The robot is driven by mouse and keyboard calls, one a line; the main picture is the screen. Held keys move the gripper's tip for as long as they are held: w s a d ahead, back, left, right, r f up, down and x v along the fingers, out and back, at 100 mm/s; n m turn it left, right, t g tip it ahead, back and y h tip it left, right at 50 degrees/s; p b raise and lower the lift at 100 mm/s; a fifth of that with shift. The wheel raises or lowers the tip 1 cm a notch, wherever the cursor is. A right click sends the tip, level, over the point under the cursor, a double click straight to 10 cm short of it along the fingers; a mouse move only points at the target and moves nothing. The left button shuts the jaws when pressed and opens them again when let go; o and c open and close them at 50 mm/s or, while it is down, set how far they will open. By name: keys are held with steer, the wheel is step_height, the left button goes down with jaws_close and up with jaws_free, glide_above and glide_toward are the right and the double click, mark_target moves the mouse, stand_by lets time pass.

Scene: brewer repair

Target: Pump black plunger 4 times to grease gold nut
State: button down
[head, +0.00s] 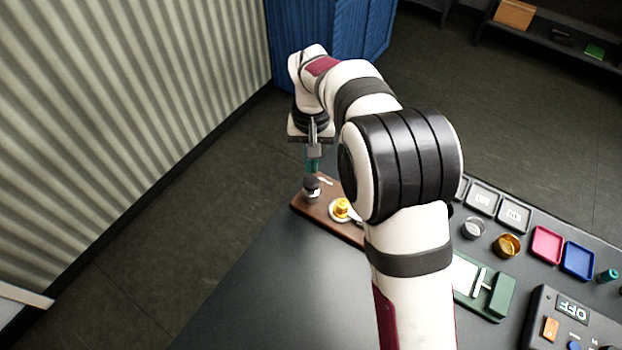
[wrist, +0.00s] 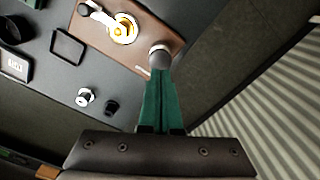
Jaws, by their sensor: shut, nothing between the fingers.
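The black plunger (head: 311,185) stands upright on a brown wooden board near the table's far left corner. In the wrist view its rounded top (wrist: 159,53) shows just beyond my fingertips. The gold nut (head: 342,206) sits in a white ring to the right of the plunger. It also shows in the wrist view (wrist: 123,30), beside a white lever with a black knob. My gripper (head: 312,168) points down just above the plunger. Its green fingers (wrist: 159,72) are shut together and empty. I cannot tell whether the tips touch the plunger.
The brown board (head: 297,204) lies partly behind my arm. To the right are grey trays (head: 482,199), metal cups (head: 507,245), a pink tray (head: 546,245), a blue tray (head: 578,261), a green fixture (head: 497,297) and a control box marked OFF (head: 590,325). The front left tabletop is clear.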

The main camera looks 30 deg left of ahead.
mark_target(312, 182)
step_height(312, 182, up, 6)
stand_by(0.5)
stand_by(0.5)
step_height(312, 182, down, 9)
steer(key=shift+r, duration=0.2)
stand_by(2.0)
steer(key=shift+f, duration=0.8)
steer(key=shift+f, duration=0.7)
steer(key=shift+r, duration=2.8)
